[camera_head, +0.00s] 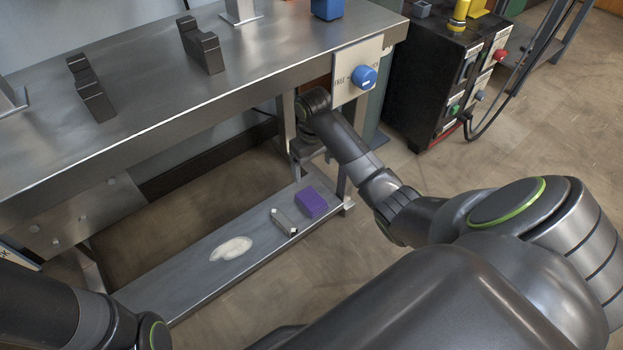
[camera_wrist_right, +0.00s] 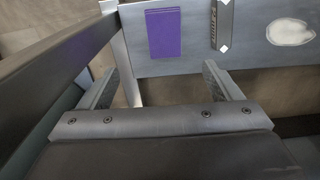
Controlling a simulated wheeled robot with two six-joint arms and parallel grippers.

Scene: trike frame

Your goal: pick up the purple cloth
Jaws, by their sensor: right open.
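The purple cloth (camera_head: 312,202) is a folded block lying near the right end of the low metal shelf (camera_head: 180,285). It also shows at the top of the right wrist view (camera_wrist_right: 163,33). My right gripper (camera_head: 309,153) is above and behind the cloth in the head view, beneath the bench top and apart from the cloth. In the right wrist view its two fingers (camera_wrist_right: 161,70) are spread wide, with nothing between them, and the cloth lies beyond their tips. My left arm shows at the lower left of the head view, but its gripper is out of view.
A small grey bar with pale ends (camera_head: 284,221) lies beside the cloth. A whitish patch (camera_head: 231,249) is further left on the shelf. The bench top (camera_head: 140,95) overhangs behind, with a blue knob panel (camera_head: 363,77) on its front. A leg stands close to the gripper.

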